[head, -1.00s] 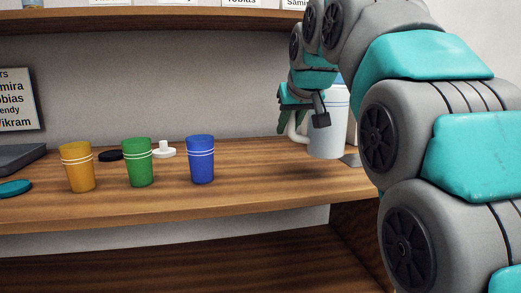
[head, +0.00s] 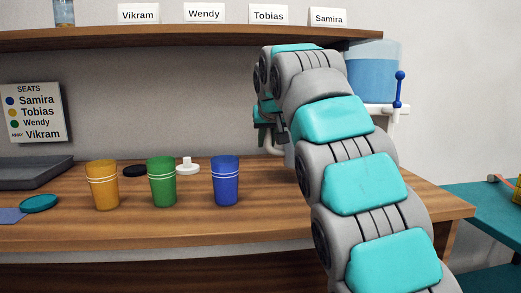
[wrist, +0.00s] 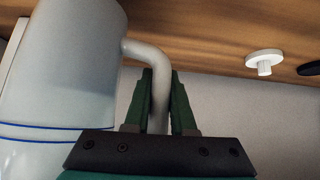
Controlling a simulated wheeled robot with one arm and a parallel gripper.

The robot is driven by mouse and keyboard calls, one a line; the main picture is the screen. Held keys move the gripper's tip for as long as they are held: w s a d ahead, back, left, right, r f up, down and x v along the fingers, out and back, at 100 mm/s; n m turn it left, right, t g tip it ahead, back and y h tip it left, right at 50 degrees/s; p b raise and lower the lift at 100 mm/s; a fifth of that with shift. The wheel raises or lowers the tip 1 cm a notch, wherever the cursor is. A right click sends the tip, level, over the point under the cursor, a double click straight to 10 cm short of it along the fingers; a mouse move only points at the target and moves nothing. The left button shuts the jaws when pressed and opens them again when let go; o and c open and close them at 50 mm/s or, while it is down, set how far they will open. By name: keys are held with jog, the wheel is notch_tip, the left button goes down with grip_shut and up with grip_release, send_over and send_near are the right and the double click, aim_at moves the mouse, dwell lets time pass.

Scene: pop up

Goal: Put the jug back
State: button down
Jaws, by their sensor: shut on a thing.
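The jug (wrist: 62,65) is pale white with blue lines and fills the left of the wrist view. My gripper (wrist: 161,82) is shut on the jug's handle (wrist: 150,60), which runs between the green fingers. In the head view my gripper (head: 265,135) is at the back of the counter, right of the blue cup. There my arm hides most of the jug, with only a bit of the handle (head: 270,146) showing. I cannot tell whether the jug touches the counter.
Orange (head: 104,187), green (head: 162,183) and blue (head: 226,182) cups stand on the wooden counter (head: 350,225). A white knobbed lid (head: 187,167) and black disc (head: 135,171) lie behind them. A water tank (head: 374,75) with a blue tap is at right. A shelf with name cards is above.

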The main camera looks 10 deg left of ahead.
jog(key=shift+w+a+f, duration=0.1)
jog(key=shift+w+a, duration=0.6)
jog(key=shift+a, duration=0.3)
jog(key=shift+f, duration=0.2)
jog(key=shift+f, duration=1.5)
jog(key=shift+f, duration=0.15)
jog(key=c, duration=0.8)
grip_release()
